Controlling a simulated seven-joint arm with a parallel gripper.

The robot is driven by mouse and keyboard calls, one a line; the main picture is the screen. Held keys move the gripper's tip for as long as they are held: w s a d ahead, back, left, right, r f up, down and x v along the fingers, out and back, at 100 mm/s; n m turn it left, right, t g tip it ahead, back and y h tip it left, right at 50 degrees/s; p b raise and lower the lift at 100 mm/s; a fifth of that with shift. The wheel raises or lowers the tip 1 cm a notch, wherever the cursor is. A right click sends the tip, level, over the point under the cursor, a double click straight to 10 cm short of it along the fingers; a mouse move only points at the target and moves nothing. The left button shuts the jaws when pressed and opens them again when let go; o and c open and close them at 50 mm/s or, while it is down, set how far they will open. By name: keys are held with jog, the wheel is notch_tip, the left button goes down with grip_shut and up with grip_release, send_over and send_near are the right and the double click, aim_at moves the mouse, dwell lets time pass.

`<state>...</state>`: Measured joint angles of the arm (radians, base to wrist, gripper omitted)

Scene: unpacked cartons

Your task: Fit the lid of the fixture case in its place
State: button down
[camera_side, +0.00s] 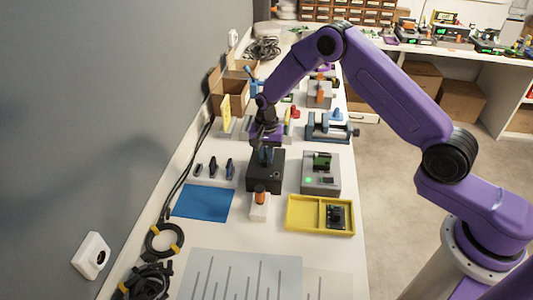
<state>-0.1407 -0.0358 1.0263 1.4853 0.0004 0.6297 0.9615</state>
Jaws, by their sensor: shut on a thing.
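A black box (266,181), which I take to be the fixture case, stands on the white table in the middle of the view. My gripper (265,157) points down at the back part of its top. The gripper is shut on a small dark piece there that I take to be the lid. The lid's outline merges with the black box, so I cannot tell whether it is seated or held just above. A grey box (321,180) with a green circuit board on top and a lit green light stands to the right, apart from the gripper.
A yellow tray (297,214) with a dark circuit board stands in front right. A white block with an orange-topped piece (260,203) is just in front of the black box. A blue mat (203,203) and small dark tools (213,167) lie left. A blue vise (328,128) stands behind.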

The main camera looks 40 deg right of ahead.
jog(key=c, duration=1.1)
grip_release()
jog(key=shift+o, duration=0.2)
notch_tip(320, 180, up, 17)
jog(key=shift+r, duration=0.2)
